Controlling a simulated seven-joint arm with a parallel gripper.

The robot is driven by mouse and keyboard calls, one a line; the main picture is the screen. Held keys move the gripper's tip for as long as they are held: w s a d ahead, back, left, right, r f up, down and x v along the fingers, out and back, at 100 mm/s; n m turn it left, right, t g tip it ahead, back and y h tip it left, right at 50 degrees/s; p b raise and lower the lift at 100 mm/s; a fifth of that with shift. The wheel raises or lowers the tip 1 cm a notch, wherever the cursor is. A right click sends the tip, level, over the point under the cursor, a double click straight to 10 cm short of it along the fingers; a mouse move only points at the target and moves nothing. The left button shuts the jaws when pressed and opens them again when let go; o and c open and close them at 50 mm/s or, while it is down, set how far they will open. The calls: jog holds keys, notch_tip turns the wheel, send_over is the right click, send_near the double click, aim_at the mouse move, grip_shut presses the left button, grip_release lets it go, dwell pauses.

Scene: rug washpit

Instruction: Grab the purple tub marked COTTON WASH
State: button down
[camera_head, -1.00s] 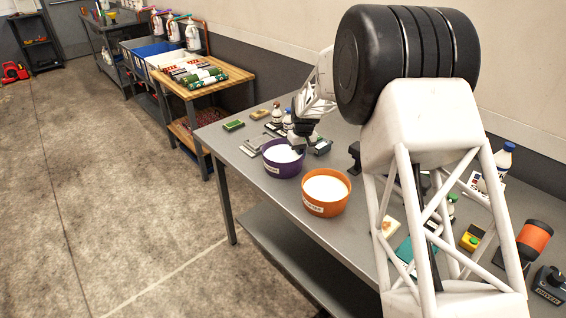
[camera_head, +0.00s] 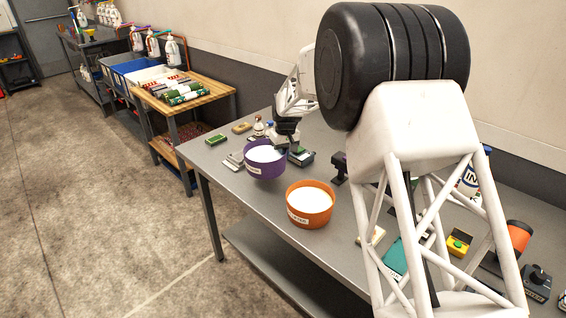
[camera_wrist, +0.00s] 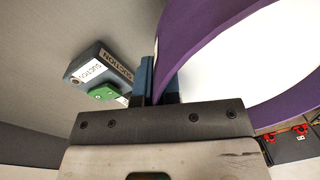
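The purple tub (camera_head: 265,165) has white contents and a white label on its front, too small to read here. It is over the left end of the grey bench, seemingly raised slightly off the top. My gripper (camera_head: 284,144) is at the tub's far right rim, pointing down. In the wrist view the purple wall (camera_wrist: 196,26) passes between the two narrow fingers (camera_wrist: 159,82), one outside and one inside the tub. The fingers look closed on the wall. The tub's underside is hidden.
An orange tub (camera_head: 309,205) with white contents stands just right and nearer. A dark boxed device (camera_head: 301,157) sits beside the purple tub; it shows labelled in the wrist view (camera_wrist: 97,66). Small bottles and brushes lie behind. A wooden-topped cart (camera_head: 190,97) stands left, beyond a floor gap.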

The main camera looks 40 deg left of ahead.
jog(key=shift+r, duration=2.35)
